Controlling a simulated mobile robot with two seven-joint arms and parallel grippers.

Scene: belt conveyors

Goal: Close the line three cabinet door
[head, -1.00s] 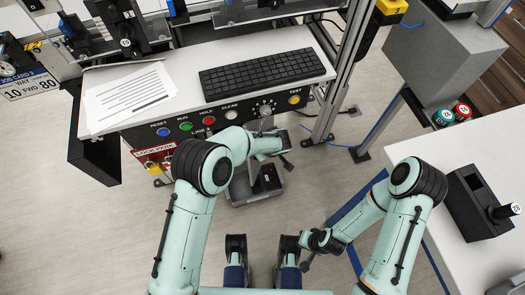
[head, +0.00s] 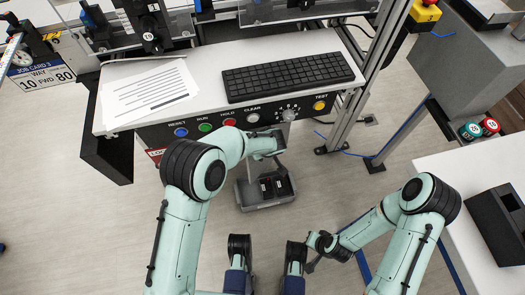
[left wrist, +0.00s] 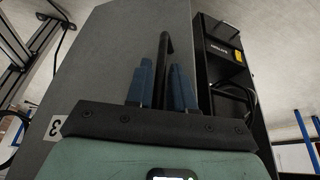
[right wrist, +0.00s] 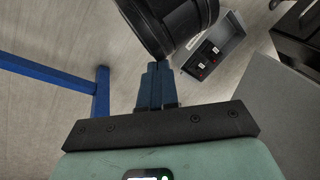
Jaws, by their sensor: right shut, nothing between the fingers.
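In the left wrist view a grey panel (left wrist: 95,75), with a small "3" label (left wrist: 55,127) low on its left, fills the left and middle; it looks like the cabinet door. A black upright bar (left wrist: 163,55), apparently its handle, stands between the two blue fingers of my left gripper (left wrist: 160,85). The fingers are apart, with small gaps to the bar. In the head view that gripper (head: 275,145) is under the console's front edge, its fingers hidden. My right gripper (right wrist: 156,85) is shut and empty, pointing down beside my arm; its fingers hardly show in the head view.
A dark open-fronted cabinet (left wrist: 222,60) stands right of the panel. The console (head: 225,112) carries a keyboard (head: 290,75) and papers (head: 150,92). A grey box (head: 265,200) sits on the floor below. A white table (head: 450,165) is on the right.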

